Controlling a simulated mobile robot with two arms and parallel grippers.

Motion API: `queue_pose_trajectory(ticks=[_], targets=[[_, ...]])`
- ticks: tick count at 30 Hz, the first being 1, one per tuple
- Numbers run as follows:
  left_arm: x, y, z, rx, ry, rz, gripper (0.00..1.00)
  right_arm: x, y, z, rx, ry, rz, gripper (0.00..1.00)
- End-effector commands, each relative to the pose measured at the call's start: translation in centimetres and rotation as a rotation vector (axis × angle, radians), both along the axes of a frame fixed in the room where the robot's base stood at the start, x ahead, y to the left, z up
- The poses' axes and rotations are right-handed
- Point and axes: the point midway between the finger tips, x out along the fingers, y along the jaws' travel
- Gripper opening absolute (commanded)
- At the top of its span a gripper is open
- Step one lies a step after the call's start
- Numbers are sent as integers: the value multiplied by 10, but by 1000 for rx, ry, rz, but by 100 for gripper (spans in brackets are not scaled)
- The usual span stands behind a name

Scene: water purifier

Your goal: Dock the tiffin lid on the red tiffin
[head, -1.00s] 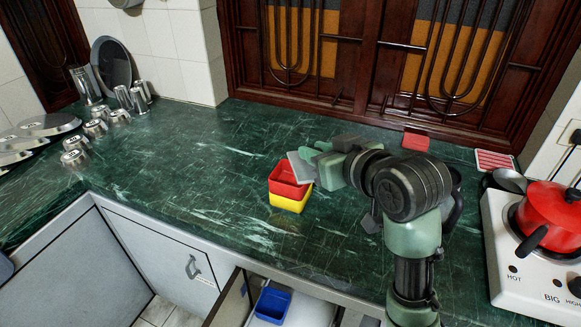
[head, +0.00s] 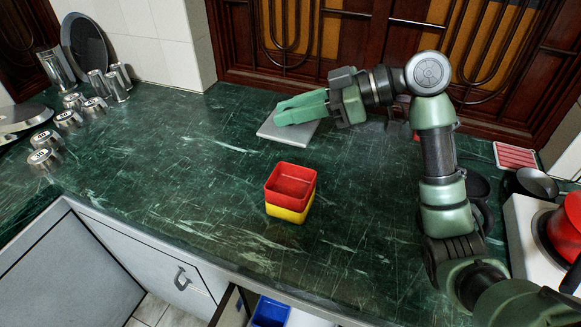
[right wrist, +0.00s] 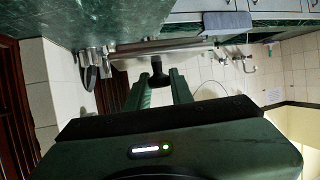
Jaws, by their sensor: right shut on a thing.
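The red tiffin (head: 291,184) is an open square box, upright and empty, stacked on a yellow one (head: 288,214) on the counter. My right gripper (head: 284,110) is shut on the grey, flat, square tiffin lid (head: 275,133). It holds the lid behind the red tiffin, apart from it; the height above the counter is hard to tell. In the right wrist view, the fingers (right wrist: 160,88) reach a dark knob (right wrist: 159,72), and the lid shows nearly edge-on (right wrist: 165,45). The fingers hide the lid's top in the head view. My left gripper is out of view.
Upturned steel cups (head: 68,120) and steel tumblers stand at the left. A blue box (head: 270,312) sits in an open drawer below the front edge. A stove with a red pot (head: 567,232) stands at the right. The counter left of the tiffins is clear.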

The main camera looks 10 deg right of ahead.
Motion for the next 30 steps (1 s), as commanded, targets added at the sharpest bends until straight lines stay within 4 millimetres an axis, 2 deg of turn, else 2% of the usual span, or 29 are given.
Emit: queue_pose_trajectory(ticks=[1,6,10,17,24,30], targets=[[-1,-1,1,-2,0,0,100,0,0,-15,3,7,-1,0],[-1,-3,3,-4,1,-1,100,-1,0,-60,4,7,-2,0],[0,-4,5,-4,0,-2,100,0,0,-85,2,4,-3,0],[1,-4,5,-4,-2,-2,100,0,0,-106,2,2,-3,0],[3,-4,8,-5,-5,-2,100,0,0,-139,3,1,-3,0],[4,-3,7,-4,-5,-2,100,1,0,-142,0,-3,-3,0]])
